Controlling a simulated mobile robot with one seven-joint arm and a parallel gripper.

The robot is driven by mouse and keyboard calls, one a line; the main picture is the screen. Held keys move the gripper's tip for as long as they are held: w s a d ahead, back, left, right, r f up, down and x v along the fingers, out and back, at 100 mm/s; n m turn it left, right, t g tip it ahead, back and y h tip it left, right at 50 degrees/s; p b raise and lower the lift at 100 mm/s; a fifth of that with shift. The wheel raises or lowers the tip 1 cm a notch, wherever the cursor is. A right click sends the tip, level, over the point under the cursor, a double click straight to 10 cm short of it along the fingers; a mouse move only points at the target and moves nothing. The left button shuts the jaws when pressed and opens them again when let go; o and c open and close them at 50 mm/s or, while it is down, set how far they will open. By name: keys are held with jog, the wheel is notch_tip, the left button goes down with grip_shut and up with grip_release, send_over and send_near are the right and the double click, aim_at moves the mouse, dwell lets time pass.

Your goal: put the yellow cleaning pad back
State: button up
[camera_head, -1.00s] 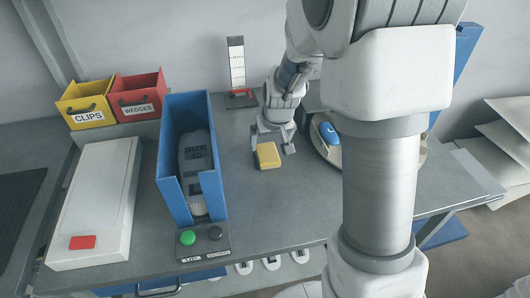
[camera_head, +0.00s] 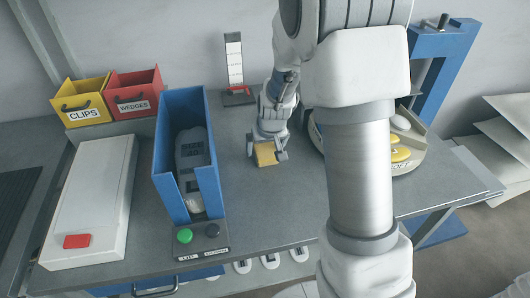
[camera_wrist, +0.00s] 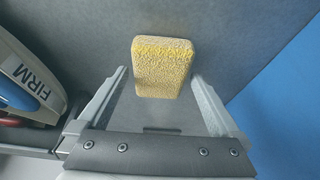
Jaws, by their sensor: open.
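The yellow cleaning pad (camera_head: 265,158) is a small rough block lying on the grey table, right of the blue holder. In the wrist view the pad (camera_wrist: 163,68) stands out ahead of the jaws, with its near end between the fingertips. My gripper (camera_head: 266,152) is directly above and behind the pad, pointing down. In the wrist view my gripper (camera_wrist: 160,76) is open, with visible gaps between the pad and both fingers. My gripper hides part of the pad in the head view.
A carousel (camera_head: 418,160) with yellow insoles marked SOFT is partly hidden by my arm; its FIRM side (camera_wrist: 32,80) is close left in the wrist view. A blue holder (camera_head: 178,190), white case (camera_head: 95,200) and bins (camera_head: 135,92) stand left.

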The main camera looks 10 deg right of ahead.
jog(key=shift+f, duration=0.2)
dwell(0.3)
jog(key=c, duration=1.3)
jog(key=shift+r, duration=0.1)
